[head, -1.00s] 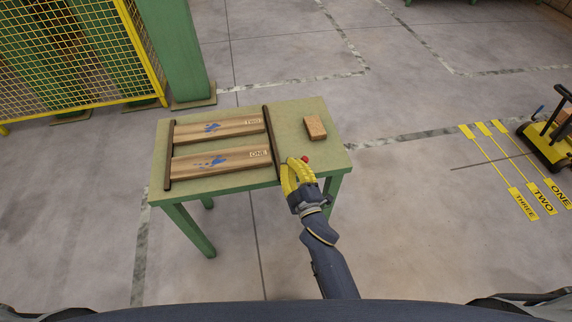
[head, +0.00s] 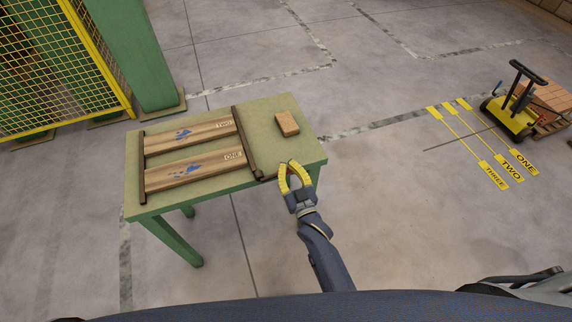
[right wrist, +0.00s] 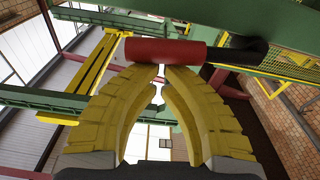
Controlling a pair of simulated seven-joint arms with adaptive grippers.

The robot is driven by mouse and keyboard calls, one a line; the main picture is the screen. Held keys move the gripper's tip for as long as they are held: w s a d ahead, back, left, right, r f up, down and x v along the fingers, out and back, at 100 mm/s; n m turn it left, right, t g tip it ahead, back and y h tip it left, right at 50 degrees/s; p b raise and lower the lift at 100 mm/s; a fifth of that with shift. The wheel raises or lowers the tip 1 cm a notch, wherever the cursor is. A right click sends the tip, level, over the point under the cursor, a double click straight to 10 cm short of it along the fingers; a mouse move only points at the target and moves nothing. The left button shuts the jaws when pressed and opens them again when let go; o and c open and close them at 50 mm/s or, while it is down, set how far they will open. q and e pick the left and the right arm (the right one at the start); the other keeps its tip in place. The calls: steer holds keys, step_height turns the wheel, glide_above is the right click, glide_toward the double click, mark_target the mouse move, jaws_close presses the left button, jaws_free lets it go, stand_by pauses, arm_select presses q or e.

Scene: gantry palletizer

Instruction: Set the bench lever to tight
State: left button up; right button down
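The green bench (head: 215,205) carries two wooden boards, ONE (head: 205,166) and TWO (head: 200,137), between two dark bars. The bench lever's red grip (right wrist: 165,50) and dark rod (right wrist: 245,50) show in the right wrist view, the grip lying across just beyond my fingertips. In the head view, a short dark piece (head: 266,178) runs from the right bar's near end towards my gripper; the red grip is hidden there. My right gripper (head: 290,165) is at the bench's near right edge, its yellow fingertips nearly together, with no clear hold on the grip. My left gripper is out of view.
A small wooden block (head: 287,124) lies on the bench's right part. A yellow mesh fence (head: 60,65) and green post stand behind left. A yellow pallet truck (head: 511,112) with a loaded pallet stands far right by floor labels.

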steer(key=shift+d+f+m, duration=0.2)
steer(key=shift+f+m, duration=0.4)
steer(key=shift+m, duration=0.2)
steer(key=shift+w+r, duration=0.15)
steer(key=shift+r, duration=0.3)
step_height(320, 180, up, 3)
steer(key=shift+f, duration=0.1)
steer(key=v, duration=0.9)
steer(key=shift+s, duration=0.2)
